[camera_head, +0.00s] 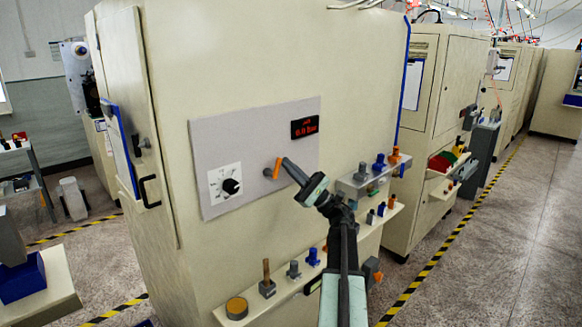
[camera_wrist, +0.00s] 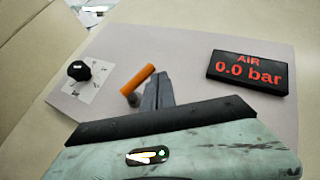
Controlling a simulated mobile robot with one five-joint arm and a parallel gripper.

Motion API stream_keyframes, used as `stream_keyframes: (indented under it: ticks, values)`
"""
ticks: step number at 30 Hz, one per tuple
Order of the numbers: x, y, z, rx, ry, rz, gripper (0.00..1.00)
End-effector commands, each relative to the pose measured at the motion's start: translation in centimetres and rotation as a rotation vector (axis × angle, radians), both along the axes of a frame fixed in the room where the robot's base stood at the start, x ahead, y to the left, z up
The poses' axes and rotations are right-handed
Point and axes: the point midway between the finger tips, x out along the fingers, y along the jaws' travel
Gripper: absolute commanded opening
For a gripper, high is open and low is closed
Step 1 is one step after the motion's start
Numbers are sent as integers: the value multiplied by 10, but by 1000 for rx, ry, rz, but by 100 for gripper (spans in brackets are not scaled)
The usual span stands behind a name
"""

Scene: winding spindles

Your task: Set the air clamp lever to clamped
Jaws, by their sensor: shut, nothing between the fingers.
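The air clamp lever has an orange handle (camera_head: 278,168) on a grey panel (camera_head: 240,127) on the machine's side. In the wrist view the orange handle (camera_wrist: 137,79) slants up to the right from a grey pivot (camera_wrist: 133,99). My gripper (camera_head: 287,163) is shut and empty, its tips close beside the handle's right side. In the wrist view my gripper (camera_wrist: 160,78) is right of the handle; whether they touch I cannot tell. A red display (camera_head: 304,127) reads 0.0 bar; in the wrist view the display (camera_wrist: 248,72) also says AIR.
A black knob (camera_head: 230,186) on a white dial plate is left of the lever. Below the panel, a shelf (camera_head: 300,278) holds several spindle parts. A small ledge (camera_head: 372,180) with blue, grey and orange parts is to the right, near my arm.

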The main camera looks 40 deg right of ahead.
Motion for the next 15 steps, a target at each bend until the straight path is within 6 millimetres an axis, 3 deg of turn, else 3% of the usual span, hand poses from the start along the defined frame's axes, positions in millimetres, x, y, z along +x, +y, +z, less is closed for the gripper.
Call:
stream_keyframes:
  ticks: [15]
  values:
    - [0,10,16,1,0,1,0]
